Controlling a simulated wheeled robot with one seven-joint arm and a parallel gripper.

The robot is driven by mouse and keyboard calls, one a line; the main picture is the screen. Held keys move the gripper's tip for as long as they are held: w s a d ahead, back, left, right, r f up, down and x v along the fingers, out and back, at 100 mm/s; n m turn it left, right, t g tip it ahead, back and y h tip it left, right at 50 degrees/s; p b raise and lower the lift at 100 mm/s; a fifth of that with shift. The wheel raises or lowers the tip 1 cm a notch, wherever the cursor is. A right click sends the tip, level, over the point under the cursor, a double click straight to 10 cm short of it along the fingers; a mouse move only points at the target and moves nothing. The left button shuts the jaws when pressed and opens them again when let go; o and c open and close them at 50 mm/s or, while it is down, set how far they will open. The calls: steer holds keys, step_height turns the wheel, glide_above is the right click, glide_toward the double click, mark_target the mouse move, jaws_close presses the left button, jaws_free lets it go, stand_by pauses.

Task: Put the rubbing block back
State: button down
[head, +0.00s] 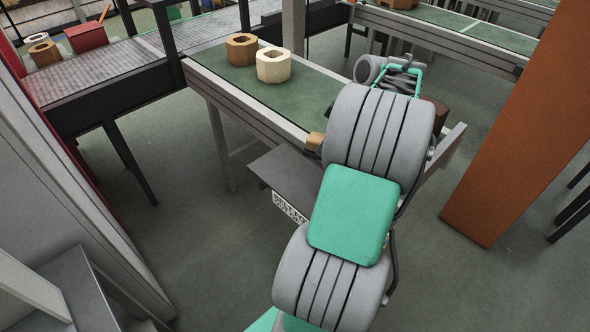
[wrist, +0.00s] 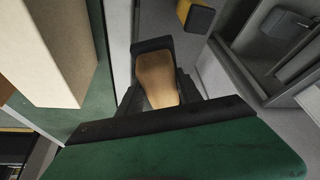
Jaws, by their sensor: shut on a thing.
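My gripper (wrist: 155,78) shows in the wrist view with its dark jaws shut on a rounded tan, wooden-looking piece, the rubbing block by its look (wrist: 157,80). Only its upper part shows; its lower part is hidden between the jaws. In the head view my own arm covers the gripper and most of what it holds. The gripper is beside the green-topped conveyor (head: 290,97), whose pale edge runs close by in the wrist view. I cannot tell whether the held piece touches anything.
A cream block (head: 273,65) and a tan block (head: 241,49) stand on the conveyor. A dark shelf (head: 283,178) is below its near side. A yellow-and-dark item (wrist: 197,15) is near the gripper. An orange post (head: 520,125) rises at right.

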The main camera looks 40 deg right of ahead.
steer(key=w+a+f, duration=0.1)
steer(key=w+f, duration=0.1)
steer(key=w+a+f, duration=0.2)
steer(key=f, duration=0.1)
steer(key=w+a+f, duration=0.2)
steer(key=shift+w+f, duration=0.15)
steer(key=shift+w, duration=0.2)
step_height(320, 180, down, 3)
steer(key=shift+r+p, duration=0.15)
steer(key=shift+p, duration=0.3)
steer(key=shift+f, duration=0.45)
steer(key=c, duration=0.8)
jaws_free()
steer(key=shift+r, duration=0.1)
